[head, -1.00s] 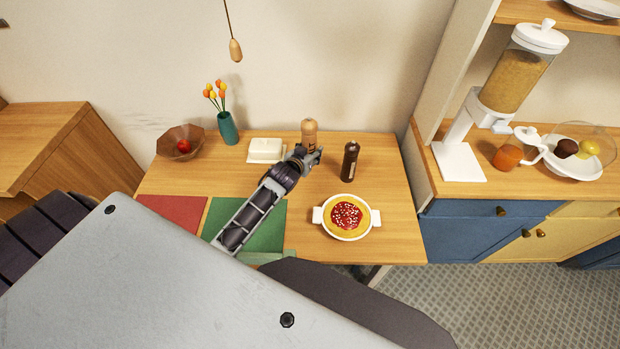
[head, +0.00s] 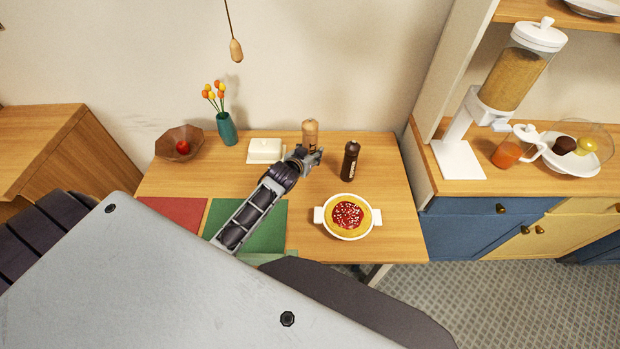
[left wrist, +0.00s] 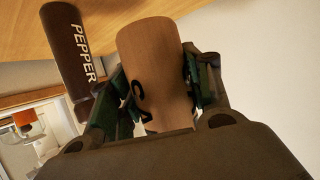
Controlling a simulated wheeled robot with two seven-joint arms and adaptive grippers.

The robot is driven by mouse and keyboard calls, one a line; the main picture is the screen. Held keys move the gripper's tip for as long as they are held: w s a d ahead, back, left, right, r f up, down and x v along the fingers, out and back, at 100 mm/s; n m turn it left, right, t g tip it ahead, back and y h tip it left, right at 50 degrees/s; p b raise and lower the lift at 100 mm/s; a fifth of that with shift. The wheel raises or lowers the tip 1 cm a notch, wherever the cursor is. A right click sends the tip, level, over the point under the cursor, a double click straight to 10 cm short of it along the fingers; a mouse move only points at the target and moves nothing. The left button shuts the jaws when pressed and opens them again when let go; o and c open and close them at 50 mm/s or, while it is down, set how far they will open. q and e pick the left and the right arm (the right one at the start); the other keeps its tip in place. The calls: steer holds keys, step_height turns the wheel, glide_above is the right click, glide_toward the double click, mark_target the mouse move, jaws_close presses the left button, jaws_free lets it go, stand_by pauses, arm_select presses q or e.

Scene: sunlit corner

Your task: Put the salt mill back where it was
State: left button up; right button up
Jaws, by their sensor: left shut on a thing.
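The salt mill (head: 310,130) is a light wooden cylinder at the back middle of the table, between the white butter dish and the dark pepper mill. It also shows large in the left wrist view (left wrist: 155,65), with part of its dark lettering visible. My left gripper (head: 308,158) is shut on it, with a finger on each side. The mill looks upright; its base is hidden behind the gripper, so I cannot tell whether it touches the table. The pepper mill (head: 350,161) stands upright to the right, apart from the salt mill. My right gripper is not in view.
The butter dish (head: 265,151) is just left of the salt mill. A teal vase (head: 227,129) and a wooden bowl (head: 168,145) stand at the back left. A white dish with a red-topped pie (head: 348,232) is at the front right. A pendant (head: 236,50) hangs above.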

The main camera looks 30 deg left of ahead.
arm_select(q)
steer(key=shift+f, duration=2.85)
steer(key=shift+f, duration=0.15)
steer(key=shift+f, duration=1.9)
steer(key=shift+f, duration=0.15)
steer(key=o, duration=1.2)
steer(key=shift+s, duration=0.1)
steer(key=shift+v, duration=6)
